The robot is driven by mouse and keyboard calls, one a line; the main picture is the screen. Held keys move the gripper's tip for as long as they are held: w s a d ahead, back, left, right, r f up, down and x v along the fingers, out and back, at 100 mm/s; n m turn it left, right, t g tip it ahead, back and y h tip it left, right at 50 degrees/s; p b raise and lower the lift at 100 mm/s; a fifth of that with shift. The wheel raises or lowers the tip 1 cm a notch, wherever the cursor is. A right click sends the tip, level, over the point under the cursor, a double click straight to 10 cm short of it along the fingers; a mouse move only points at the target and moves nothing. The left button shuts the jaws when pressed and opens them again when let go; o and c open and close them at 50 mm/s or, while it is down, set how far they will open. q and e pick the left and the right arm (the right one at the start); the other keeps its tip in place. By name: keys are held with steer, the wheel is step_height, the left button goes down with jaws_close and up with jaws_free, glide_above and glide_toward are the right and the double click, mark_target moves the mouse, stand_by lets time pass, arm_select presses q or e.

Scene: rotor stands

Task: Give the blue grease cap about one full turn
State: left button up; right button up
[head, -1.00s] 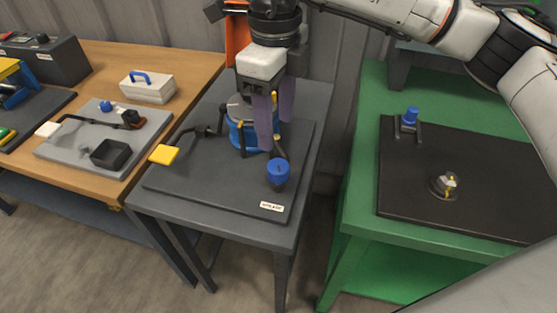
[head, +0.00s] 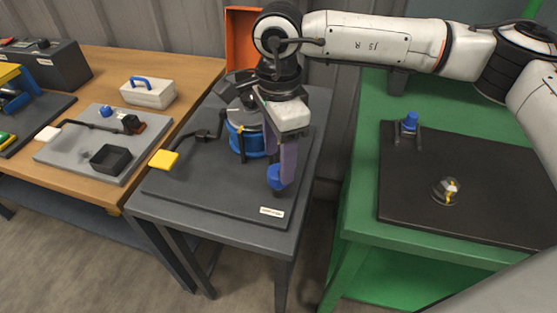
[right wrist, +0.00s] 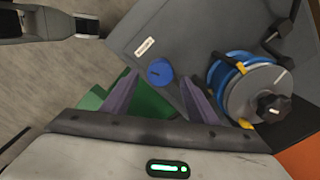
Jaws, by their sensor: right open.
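The blue grease cap (head: 274,176) stands near the front right of the dark plate on the middle grey bench. In the head view my right gripper (head: 286,178) is over it and partly hides it. In the right wrist view the cap (right wrist: 159,71) shows between and beyond the two purple fingers, which are apart with nothing held. I cannot tell how far the fingertips are above the cap. My left gripper is not seen in the head view.
A blue-banded rotor unit (head: 243,138) stands just behind and left of the cap. A lever with a yellow pad (head: 163,160) reaches left. A green bench (head: 357,226) is at right, a wooden bench (head: 205,72) at left. The plate's front left is clear.

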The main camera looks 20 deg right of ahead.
steer(key=shift+f, duration=1.25)
steer(key=c, duration=1)
steer(key=shift+c, duration=0.2)
steer(key=shift+f+m+b, duration=0.1)
steer(key=shift+m+b, duration=0.55)
steer(key=shift+m, duration=0.15)
steer(key=shift+m+b, duration=0.75)
steer(key=shift+m, duration=0.35)
steer(key=shift+m+b, duration=0.45)
steer(key=shift+m, duration=0.85)
